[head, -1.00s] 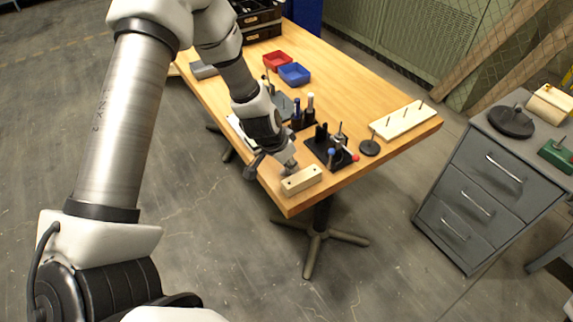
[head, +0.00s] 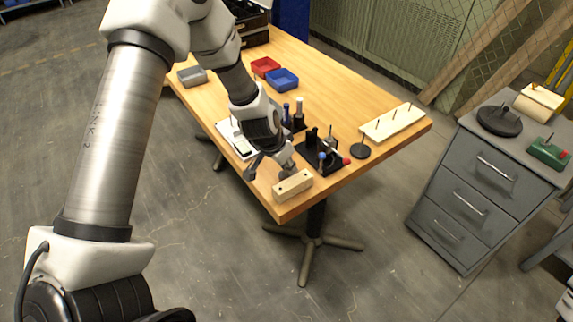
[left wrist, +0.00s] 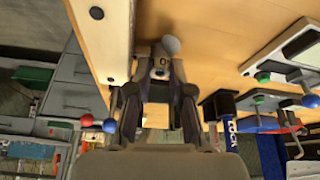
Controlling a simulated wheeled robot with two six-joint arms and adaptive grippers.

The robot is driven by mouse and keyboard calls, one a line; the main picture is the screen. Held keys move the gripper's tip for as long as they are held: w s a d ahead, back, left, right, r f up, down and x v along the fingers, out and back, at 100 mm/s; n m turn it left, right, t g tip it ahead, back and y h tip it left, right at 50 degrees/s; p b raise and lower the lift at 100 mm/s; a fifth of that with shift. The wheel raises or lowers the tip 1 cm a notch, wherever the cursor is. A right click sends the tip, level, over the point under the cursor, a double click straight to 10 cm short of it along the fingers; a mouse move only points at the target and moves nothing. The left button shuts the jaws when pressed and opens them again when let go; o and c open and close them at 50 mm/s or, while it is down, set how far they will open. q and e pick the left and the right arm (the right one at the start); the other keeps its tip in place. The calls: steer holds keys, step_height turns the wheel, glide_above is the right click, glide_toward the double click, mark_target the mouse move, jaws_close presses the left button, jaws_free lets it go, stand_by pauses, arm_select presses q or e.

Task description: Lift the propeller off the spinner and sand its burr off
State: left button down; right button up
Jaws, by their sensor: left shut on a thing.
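My left gripper (head: 272,167) is low over the near end of the table, right behind a pale wooden block with holes (head: 292,187). In the left wrist view my left gripper (left wrist: 160,90) is shut on a small grey part (left wrist: 161,66) with a dark mark and a pale rounded end. The wooden block shows beside it as a long pale bar (left wrist: 103,35). I cannot tell whether the grey part touches the block or the table. I cannot pick out the propeller, its burr or the spinner for certain. My right gripper is not in view.
A black stand with blue and red knobs (head: 333,160) is close to the right of my gripper. Red (head: 265,67) and blue (head: 283,79) bins stand farther back. A grey drawer cabinet (head: 470,185) stands right.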

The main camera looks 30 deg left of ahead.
mark_target(280, 177)
arm_select(q)
steer(key=shift+s+a+p, duration=0.25)
steer(key=shift+s+p, duration=0.3)
steer(key=shift+s, duration=0.05)
steer(key=shift+s+a+p, duration=0.2)
steer(key=shift+s+p, duration=0.3)
steer(key=shift+s, duration=0.1)
steer(key=shift+s+a+r+p, duration=0.1)
steer(key=shift+s+a+p, duration=0.15)
steer(key=shift+s+p, duration=0.35)
steer(key=shift+w, duration=0.1)
steer(key=shift+w+d+b, duration=0.2)
steer(key=shift+w+b, duration=0.15)
steer(key=shift+b, duration=0.05)
steer(key=shift+w+d+b, duration=0.35)
steer(key=shift+w+b, duration=0.25)
steer(key=shift+w, duration=0.3)
steer(key=shift+w+d+b, duration=0.25)
steer(key=shift+w+b, duration=0.3)
steer(key=shift+b, duration=0.1)
steer(key=shift+s+a+r+p, duration=0.1)
steer(key=shift+s+a+p, duration=0.15)
steer(key=shift+s+p, duration=0.45)
